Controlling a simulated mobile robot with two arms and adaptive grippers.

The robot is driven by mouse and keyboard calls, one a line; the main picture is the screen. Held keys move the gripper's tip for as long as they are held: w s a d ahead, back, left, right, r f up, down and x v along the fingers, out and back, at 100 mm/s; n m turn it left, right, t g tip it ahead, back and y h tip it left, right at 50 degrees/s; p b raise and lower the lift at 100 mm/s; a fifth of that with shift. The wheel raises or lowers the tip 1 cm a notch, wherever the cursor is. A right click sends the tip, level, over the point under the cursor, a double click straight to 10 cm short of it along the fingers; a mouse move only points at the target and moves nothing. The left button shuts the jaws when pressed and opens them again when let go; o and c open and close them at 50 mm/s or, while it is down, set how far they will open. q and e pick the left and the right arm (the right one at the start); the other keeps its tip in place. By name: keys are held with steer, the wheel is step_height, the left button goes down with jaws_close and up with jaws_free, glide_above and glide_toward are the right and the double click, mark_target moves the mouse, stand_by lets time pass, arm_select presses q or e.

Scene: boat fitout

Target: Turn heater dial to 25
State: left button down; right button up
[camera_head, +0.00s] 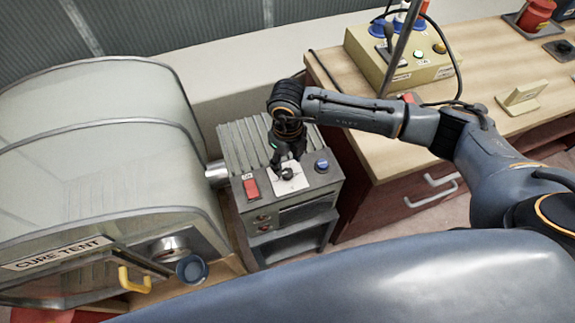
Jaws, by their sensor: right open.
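The heater (246,150) is a grey box with a ribbed top, between the cure tent and the wooden bench. Its sloped panel carries a white dial plate (290,184), a red switch (251,188) and a blue knob (321,165). My right gripper (288,172) points down at the white plate, over the dial. The dial itself is mostly hidden by the gripper, so its setting cannot be read. I cannot tell whether the fingers touch it. The right gripper is open. My left gripper is not in view.
The cure tent (100,150) with a yellow handle (134,280) fills the left. A wooden bench (470,60) on the right holds a yellow control box (400,72), a cream wedge-shaped item (522,97) and a red button (536,14). A drawer unit stands close beside the heater.

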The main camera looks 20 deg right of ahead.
mark_target(287, 172)
steer(key=shift+f+p, duration=0.3)
steer(key=shift+f, duration=1.95)
steer(key=shift+c, duration=0.2)
jaws_close()
